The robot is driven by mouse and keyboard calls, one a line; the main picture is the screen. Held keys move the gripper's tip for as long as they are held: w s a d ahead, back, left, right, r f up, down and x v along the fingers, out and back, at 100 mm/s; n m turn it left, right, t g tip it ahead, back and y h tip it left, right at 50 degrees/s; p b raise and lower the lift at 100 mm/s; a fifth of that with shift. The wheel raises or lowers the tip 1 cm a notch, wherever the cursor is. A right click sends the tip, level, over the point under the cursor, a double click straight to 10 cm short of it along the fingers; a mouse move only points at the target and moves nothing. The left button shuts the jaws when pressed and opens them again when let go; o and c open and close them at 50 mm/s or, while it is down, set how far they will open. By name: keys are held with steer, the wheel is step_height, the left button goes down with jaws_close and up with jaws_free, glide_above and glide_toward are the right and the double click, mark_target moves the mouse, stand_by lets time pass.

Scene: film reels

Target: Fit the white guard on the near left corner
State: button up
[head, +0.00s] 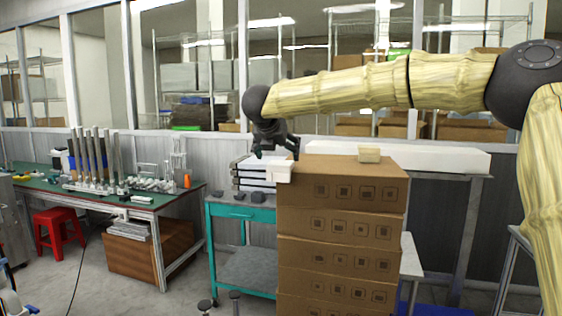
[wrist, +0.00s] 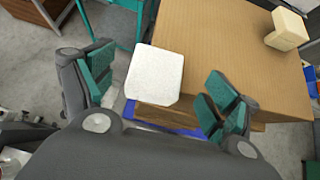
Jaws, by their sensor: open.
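The white guard (head: 279,171) is at the near left corner of the top carton in the head view, with part of it hanging down the side. In the wrist view the white guard (wrist: 155,76) covers a corner of the carton top; whether it sits fully flush I cannot tell. My gripper (head: 277,153) is just above it, pointing down. In the wrist view my gripper (wrist: 160,86) is open, with a finger on each side of the guard and gaps between. The carton stack (head: 340,190) stands upright; its top (wrist: 222,50) is mostly bare.
A cream block (head: 369,155) sits toward the back of the carton top. A teal cart (head: 240,212) with stacked white cases (head: 252,172) stands left of the cartons. A long white box (head: 440,159) lies behind. A green-topped bench (head: 110,196) and red stool (head: 58,230) are farther left.

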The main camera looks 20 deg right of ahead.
steer(key=b+v, duration=0.1)
steer(key=v, duration=0.6)
steer(key=shift+s+r, duration=0.2)
